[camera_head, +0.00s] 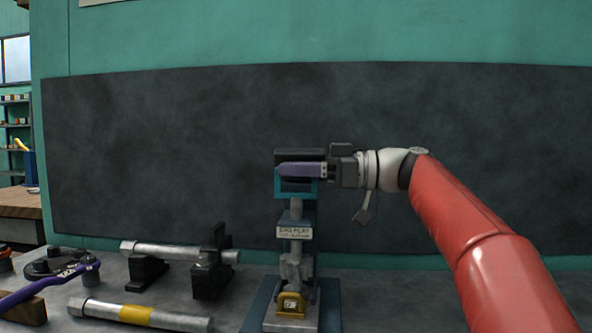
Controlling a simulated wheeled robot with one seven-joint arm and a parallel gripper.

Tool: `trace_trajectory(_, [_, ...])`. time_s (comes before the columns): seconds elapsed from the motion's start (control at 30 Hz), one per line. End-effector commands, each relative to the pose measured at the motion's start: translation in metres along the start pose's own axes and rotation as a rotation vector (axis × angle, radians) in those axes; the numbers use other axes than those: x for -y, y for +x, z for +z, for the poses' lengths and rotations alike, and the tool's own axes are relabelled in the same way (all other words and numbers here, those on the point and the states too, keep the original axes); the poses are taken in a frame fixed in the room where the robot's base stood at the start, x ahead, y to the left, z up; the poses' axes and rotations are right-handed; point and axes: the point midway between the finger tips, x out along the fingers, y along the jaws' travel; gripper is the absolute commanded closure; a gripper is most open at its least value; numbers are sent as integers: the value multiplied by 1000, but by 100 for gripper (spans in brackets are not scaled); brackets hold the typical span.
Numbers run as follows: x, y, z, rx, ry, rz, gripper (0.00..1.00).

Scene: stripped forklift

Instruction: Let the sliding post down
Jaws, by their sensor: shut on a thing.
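The sliding post (296,215) stands upright on a blue and grey base, with a teal bracket (281,186) at its top. A label plate (295,233) sits across its middle. My gripper (314,170) comes in from the right at the top of the post. It is shut on the teal bracket, by a purple bar (298,170); the exact contact is partly hidden by the fingers.
On the bench to the left, a metal rod (165,250) rests on black supports (146,273). A rod with a yellow band (137,315) lies in front. A purple-handled tool (45,285) lies at far left. A dark panel (150,150) stands behind.

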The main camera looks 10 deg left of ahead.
Motion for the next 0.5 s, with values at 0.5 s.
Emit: trace_trajectory(0.5, [0, 0, -1, -1, 0, 0, 64])
